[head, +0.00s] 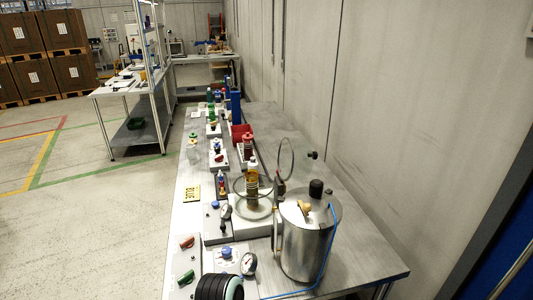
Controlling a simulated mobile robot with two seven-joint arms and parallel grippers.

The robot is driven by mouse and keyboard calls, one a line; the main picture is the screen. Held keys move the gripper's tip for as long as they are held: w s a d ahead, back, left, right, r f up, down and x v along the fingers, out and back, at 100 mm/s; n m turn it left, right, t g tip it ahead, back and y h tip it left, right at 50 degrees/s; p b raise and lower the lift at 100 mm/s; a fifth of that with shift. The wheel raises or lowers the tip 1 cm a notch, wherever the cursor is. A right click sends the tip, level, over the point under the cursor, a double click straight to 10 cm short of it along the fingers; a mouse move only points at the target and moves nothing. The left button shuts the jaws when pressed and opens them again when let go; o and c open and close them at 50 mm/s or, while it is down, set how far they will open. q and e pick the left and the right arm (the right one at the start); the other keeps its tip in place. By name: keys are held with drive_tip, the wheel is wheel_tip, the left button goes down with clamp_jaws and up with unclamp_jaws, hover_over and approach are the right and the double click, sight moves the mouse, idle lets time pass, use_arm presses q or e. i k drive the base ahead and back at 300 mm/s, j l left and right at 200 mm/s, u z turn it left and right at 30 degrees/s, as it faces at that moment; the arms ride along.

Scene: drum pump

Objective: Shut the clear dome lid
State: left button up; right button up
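The clear dome lid (287,157) appears as a thin, see-through round outline standing tilted up at the back right of a round chamber (254,208). The lid looks raised off the chamber, joined near a dark hinge-like part. The chamber sits on a white base on the grey bench. Neither my left nor my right gripper shows in the head view.
A shiny metal drum (305,245) with a black knob and blue hose stands right in front of the chamber. Gauges, valves and a black ribbed cylinder (218,288) are at the near left. A red bin (241,132) and bottles stand farther back. The bench's right side is mostly clear.

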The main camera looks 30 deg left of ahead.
sight(314, 154)
drive_tip(key=i+l+u, duration=0.15)
drive_tip(key=i+u, duration=0.25)
drive_tip(key=i+l+u, duration=0.15)
drive_tip(key=u, duration=0.25)
drive_tip(key=i+l+u, duration=0.2)
drive_tip(key=u, duration=0.25)
drive_tip(key=i+l+u, duration=0.15)
drive_tip(key=l+u, duration=0.25)
